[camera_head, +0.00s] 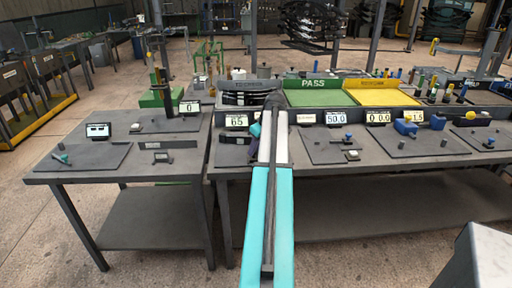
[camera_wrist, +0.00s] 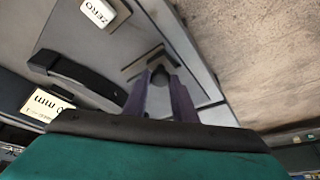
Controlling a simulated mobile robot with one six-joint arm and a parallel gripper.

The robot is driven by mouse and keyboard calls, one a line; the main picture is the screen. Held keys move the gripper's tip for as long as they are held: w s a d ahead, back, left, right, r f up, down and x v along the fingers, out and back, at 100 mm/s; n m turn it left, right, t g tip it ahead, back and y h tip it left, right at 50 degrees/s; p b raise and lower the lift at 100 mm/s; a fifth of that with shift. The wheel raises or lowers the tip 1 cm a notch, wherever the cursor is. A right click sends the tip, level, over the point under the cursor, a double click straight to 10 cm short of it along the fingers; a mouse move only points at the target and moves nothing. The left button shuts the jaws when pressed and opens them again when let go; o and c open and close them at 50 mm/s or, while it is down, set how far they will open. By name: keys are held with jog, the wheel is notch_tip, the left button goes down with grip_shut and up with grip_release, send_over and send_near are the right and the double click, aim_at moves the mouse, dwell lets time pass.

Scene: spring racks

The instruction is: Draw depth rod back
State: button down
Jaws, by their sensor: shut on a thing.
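My gripper (camera_wrist: 161,90) shows in the wrist view as two purple fingers. They are shut on a dark rounded piece (camera_wrist: 159,77), which looks like the end of the depth rod. The rest of that rod is hidden or cannot be told apart from the grey plate (camera_wrist: 205,82) behind it. In the wrist view a dark curved handle-like part (camera_wrist: 85,72) lies left of the fingers. A white ZERO label (camera_wrist: 98,12) and a display reading in mm (camera_wrist: 47,104) are also to the left. In the head view my arm hides most of the gripper and the piece.
The long bench (camera_head: 415,167) carries several gauges with number displays, one reading 50.0 (camera_head: 337,117). A green PASS tray (camera_head: 314,98) and a yellow tray (camera_head: 383,97) stand at its back. A smaller table (camera_head: 105,176) with fixtures stands left, across a narrow gap.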

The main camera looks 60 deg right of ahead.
jog(key=shift+s+a+f, duration=0.1)
jog(key=shift+a, duration=0.1)
jog(key=c, duration=1.5)
grip_release()
jog(key=shift+o, duration=0.2)
jog(key=shift+s+r, duration=0.1)
jog(key=shift+r, duration=0.15)
jog(key=d+b+v, duration=0.1)
jog(key=v, duration=1.2)
jog(key=shift+a+r, duration=0.25)
jog(key=shift+a, duration=0.2)
jog(key=shift+s, duration=0.15)
